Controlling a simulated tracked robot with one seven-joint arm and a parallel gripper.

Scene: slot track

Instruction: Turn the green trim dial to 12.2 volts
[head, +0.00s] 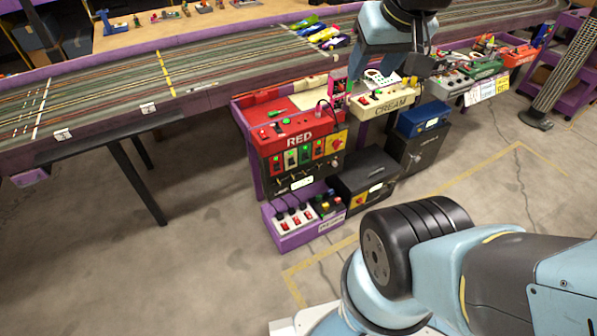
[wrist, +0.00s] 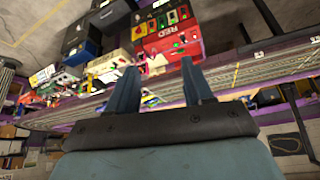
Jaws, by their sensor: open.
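I cannot make out the green trim dial or a volt reading for certain. The red control station (head: 270,120) marked RED has green buttons on top and a row of small coloured modules on its front, with a green one (head: 305,153) among them. A black panel below the row has small fittings and a white label too small to read. A green station (head: 486,67) stands far to the right. In the wrist view my gripper (wrist: 161,85) is open and empty, its two fingers apart, well away from the red station (wrist: 172,42). In the head view my wrist is at the top, above the cream station.
The cream station (head: 385,100) is right of the red one. Below stand a purple box (head: 290,235) with switches, black cases (head: 367,180) and a blue box (head: 422,118). The slot track (head: 200,80) runs behind, with toy cars (head: 320,36). The floor at left is clear.

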